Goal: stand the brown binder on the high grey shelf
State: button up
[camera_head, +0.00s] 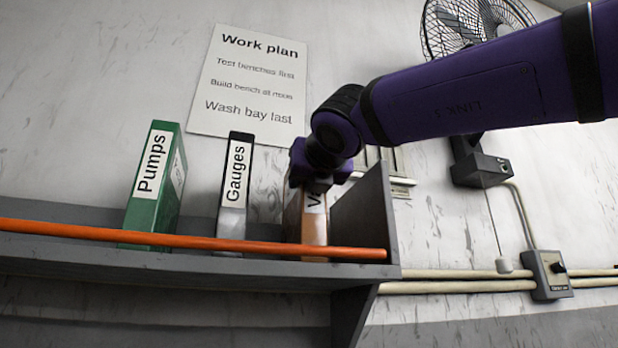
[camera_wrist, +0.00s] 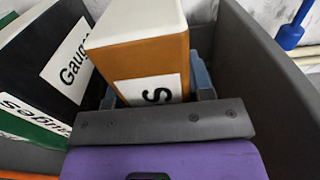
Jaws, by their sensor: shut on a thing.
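The brown binder (camera_head: 314,228) stands upright at the right end of the grey shelf (camera_head: 180,268), behind the orange rail. Its white label is partly covered by my gripper. My gripper (camera_head: 316,182) is shut on the upper part of the binder. In the wrist view the brown binder (camera_wrist: 150,52) sits between the grey-blue fingers (camera_wrist: 155,88).
The green Pumps binder (camera_head: 153,190) and the black-and-grey Gauges binder (camera_head: 236,190) stand to the left. The end panel (camera_head: 365,215) is close on the right. The orange rail (camera_head: 190,240) runs along the shelf front. A fan (camera_head: 470,25) and a switch box (camera_head: 547,275) are farther right.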

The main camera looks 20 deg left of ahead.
jog(key=o, duration=1.2)
jog(key=v, duration=1.2)
jog(key=shift+s, duration=0.1)
